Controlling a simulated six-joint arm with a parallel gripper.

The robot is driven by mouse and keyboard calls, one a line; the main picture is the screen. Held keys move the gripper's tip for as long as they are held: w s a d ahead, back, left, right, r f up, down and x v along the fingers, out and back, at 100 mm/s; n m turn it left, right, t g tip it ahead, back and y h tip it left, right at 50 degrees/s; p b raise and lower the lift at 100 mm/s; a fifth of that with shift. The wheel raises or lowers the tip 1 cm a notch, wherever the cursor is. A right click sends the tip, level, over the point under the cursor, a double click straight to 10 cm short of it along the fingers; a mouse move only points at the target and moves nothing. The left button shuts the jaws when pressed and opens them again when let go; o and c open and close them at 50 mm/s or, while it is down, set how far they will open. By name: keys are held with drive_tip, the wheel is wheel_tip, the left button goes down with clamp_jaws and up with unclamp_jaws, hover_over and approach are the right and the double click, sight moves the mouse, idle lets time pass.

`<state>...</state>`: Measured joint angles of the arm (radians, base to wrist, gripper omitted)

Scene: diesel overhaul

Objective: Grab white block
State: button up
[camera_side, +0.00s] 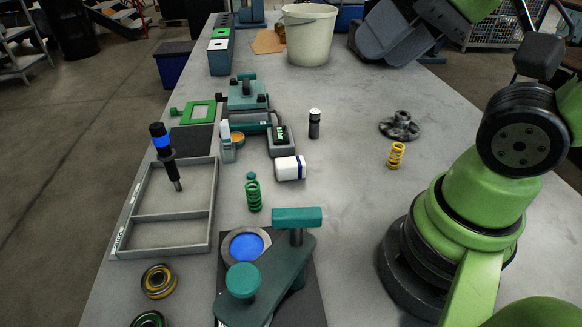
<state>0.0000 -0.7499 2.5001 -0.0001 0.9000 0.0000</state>
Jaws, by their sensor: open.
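A white block (290,168) with a dark blue band near its right end lies on the grey bench near the middle of the side view. It stands clear of the green spring (253,194) to its lower left and the small dark device with a green display (281,140) just above it. No gripper shows on or beside the white block. My green arm rises at the right of the picture, and its gripper cannot be seen in this view.
A teal clamp fixture (265,280) stands at the front. A black cylinder (314,124), yellow spring (396,155) and dark flanged part (399,126) stand beyond. A white bucket (308,40) is at the back.

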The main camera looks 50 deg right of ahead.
drive_tip(key=shift+o, duration=0.4)
drive_tip(key=o, duration=0.4)
drive_tip(key=m+g+h, duration=0.2)
drive_tip(key=m+g, duration=0.5)
drive_tip(key=m, duration=1.5)
hover_over(290, 162)
drive_tip(key=f, duration=2)
drive_tip(key=shift+s+d+f, duration=0.15)
drive_tip(key=shift+d, duration=0.1)
wheel_tip(290, 162, down, 5)
drive_tip(key=shift+r, duration=0.2)
drive_tip(key=shift+a+f, duration=0.2)
drive_tip(key=shift+f, duration=2.7)
